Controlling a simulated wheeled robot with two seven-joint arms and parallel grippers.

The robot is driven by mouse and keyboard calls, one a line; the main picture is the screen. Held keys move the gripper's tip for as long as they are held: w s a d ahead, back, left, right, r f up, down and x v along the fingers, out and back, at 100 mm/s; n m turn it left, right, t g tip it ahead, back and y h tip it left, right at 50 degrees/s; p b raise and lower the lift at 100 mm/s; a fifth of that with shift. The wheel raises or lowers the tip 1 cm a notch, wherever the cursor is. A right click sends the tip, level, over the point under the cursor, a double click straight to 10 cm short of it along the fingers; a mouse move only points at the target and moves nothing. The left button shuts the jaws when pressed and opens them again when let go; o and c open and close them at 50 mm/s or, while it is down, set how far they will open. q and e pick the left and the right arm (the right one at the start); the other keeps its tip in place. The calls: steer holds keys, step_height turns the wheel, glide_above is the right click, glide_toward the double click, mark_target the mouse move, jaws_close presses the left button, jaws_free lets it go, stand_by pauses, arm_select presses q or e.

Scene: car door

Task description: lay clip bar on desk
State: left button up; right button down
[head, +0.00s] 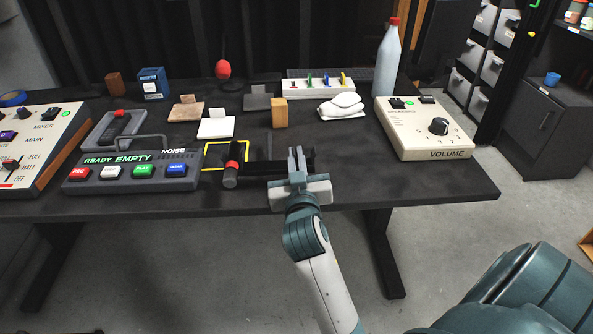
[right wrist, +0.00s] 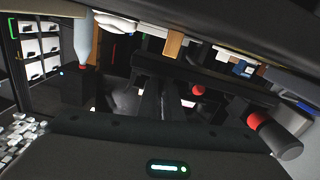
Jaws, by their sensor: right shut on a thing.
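The clip bar (head: 262,169) is a dark bar near the front edge of the desk. At its left end is a dark cylinder with a red band (head: 231,168). My right gripper (head: 297,163) is shut on the bar near its right end. In the right wrist view the bar (right wrist: 210,82) runs across the fingers (right wrist: 158,103), with the red-banded cylinder at the right. The bar's left end overlaps a yellow square outline (head: 243,148) on the desk (head: 400,182). I cannot tell whether the bar touches the desk. My left gripper is not in view.
The noise box (head: 128,172) with coloured buttons is left of the bar. The volume box (head: 432,128) stands at the right. Behind are a wooden block (head: 279,113), white pads (head: 342,107) and a bottle (head: 387,60).

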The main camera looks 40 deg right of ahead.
steer(key=shift+f, duration=0.3)
step_height(320, 180, down, 3)
steer(key=shift+b, duration=0.55)
steer(key=shift+f, duration=0.2)
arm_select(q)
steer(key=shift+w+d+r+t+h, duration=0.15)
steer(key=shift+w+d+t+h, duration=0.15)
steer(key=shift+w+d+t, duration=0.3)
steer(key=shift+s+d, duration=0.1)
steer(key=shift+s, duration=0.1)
arm_select(e)
steer(key=shift+f, duration=0.15)
steer(key=c, duration=1.9)
jaws_free()
steer(key=shift+c, duration=0.2)
